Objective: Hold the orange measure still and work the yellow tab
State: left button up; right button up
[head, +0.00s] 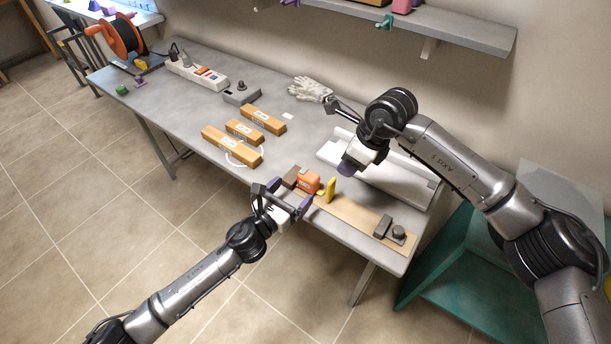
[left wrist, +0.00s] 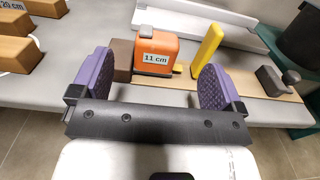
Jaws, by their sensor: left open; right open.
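The orange measure (head: 308,181) sits on a tan wooden board near the table's front edge, beside a brown block. In the left wrist view the orange measure (left wrist: 156,53) bears an "11 cm" label and a grey button on top. The yellow tab (head: 331,189) stands upright just right of it, and also shows in the left wrist view (left wrist: 207,46). My left gripper (head: 289,196) is open in front of the measure, its purple pads (left wrist: 158,82) spread to either side and apart from it. My right gripper (head: 345,135) is above the white tray, behind the measure; its fingers are partly hidden.
The wooden board (head: 350,212) carries a dark clamp block with a knob (head: 391,230) at its right end. A white tray (head: 400,178) lies behind. Labelled wooden blocks (head: 232,146), a glove (head: 310,89) and a power strip (head: 197,72) lie farther left. A shelf (head: 450,32) hangs above.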

aim_at(308, 175)
pick_arm(q)
jog(key=x, duration=0.7)
jog(key=shift+w+d, duration=0.2)
jog(key=shift+w, duration=0.15)
jog(key=c, duration=0.3)
dwell(0.6)
jog(key=shift+c, duration=0.5)
jog(key=c, duration=0.7)
jog(key=shift+c, duration=0.2)
